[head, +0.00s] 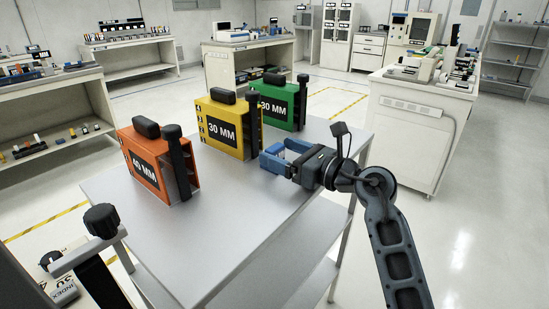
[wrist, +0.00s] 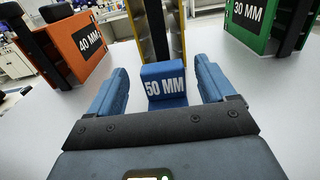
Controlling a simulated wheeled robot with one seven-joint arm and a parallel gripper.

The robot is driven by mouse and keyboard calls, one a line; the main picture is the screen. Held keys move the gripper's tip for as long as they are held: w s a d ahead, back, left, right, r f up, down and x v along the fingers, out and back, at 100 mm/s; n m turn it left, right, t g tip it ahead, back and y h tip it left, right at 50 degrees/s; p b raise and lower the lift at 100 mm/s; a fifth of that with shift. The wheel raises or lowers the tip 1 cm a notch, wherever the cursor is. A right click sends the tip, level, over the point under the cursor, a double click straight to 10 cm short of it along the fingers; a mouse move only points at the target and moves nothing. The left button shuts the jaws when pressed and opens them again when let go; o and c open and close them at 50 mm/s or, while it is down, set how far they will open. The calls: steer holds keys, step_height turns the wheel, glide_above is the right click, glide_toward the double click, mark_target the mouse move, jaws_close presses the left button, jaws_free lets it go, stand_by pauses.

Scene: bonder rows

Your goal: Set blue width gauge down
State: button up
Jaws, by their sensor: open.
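The blue width gauge (wrist: 165,84), a small block marked 50 MM, shows in the wrist view between my two blue fingers. It appears to stand on the grey table (head: 225,235), in front of the yellow 30 MM gauge (head: 229,128). My gripper (head: 276,155) is open, low over the table's right part. In the wrist view the fingers are spread on both sides of the blue gauge, with gaps left and right. In the head view I cannot clearly tell the gauge from the blue fingers.
An orange 40 MM gauge (head: 152,163) stands at the table's left, and a green 30 MM gauge (head: 280,104) at its far end. Each has a black post beside it. The table's near part is clear. A white machine bench (head: 415,130) stands beyond, to the right.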

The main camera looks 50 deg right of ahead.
mark_target(271, 148)
steer(key=w, duration=0.4)
steer(key=shift+w, duration=0.25)
steer(key=c, duration=1.2)
steer(key=shift+r, duration=0.1)
